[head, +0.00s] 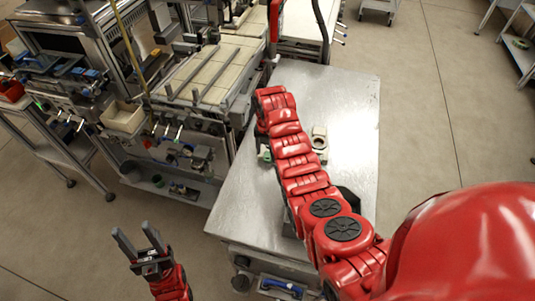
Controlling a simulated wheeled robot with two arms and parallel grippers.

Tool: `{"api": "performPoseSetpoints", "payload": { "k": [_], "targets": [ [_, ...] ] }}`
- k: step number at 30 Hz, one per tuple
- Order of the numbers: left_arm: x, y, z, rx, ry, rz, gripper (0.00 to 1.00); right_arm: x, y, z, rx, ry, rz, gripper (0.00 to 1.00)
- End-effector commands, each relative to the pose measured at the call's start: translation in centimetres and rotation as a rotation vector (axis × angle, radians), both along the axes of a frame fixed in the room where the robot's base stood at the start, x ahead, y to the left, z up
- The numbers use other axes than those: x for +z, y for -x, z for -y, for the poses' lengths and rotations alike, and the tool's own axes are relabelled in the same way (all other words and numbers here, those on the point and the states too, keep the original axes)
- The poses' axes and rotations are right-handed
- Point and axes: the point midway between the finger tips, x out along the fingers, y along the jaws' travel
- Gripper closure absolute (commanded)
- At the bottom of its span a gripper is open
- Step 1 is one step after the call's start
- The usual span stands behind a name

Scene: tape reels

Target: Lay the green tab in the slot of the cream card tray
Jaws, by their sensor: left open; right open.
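My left gripper (134,230) is at the lower left, over the floor and to the left of the metal table. Its two grey fingers point up and are spread apart, with nothing between them. My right arm reaches across the table and covers much of its middle; its gripper does not show. A small cream piece (320,131) with a ring-shaped part beside it lies right of that arm; I cannot tell whether it is the card tray. A small green and grey item (264,153) shows just left of the arm, too small to identify as the tab. No slot can be made out.
The metal table (345,100) is bare at its far end and right side. A workbench with machines and rails (205,75) stands close to its left. A cream bin (122,118) sits at that bench. Open floor (425,110) lies to the right.

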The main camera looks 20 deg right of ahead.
Motion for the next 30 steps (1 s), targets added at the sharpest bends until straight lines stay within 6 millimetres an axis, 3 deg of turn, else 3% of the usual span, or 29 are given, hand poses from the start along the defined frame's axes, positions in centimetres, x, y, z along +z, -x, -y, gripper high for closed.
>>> {"api": "performPoseSetpoints", "payload": {
  "k": [6,8,12,18,30],
  "targets": [
    [-2.2,0.0,0.0,0.0,0.0,0.0,0.5,3.8,-0.2,0.0,0.001,0.001,0.01,0.35],
    [0.3,0.0,0.0,0.0,0.0,0.0,0.5,6.4,0.0,0.0,0.001,0.001,0.004,0.35],
    [2.2,0.0,0.0,0.0,0.0,0.001,0.5,8.6,0.0,0.0,0.002,0.002,0.001,0.35],
    [3.3,0.0,0.0,0.0,0.0,0.0,0.5,10.0,0.1,0.0,0.002,0.001,0.001,0.35],
    [3.3,0.0,0.0,0.0,0.0,0.0,0.5,9.9,0.0,0.0,0.002,0.001,0.001,0.35]
  ]
}}
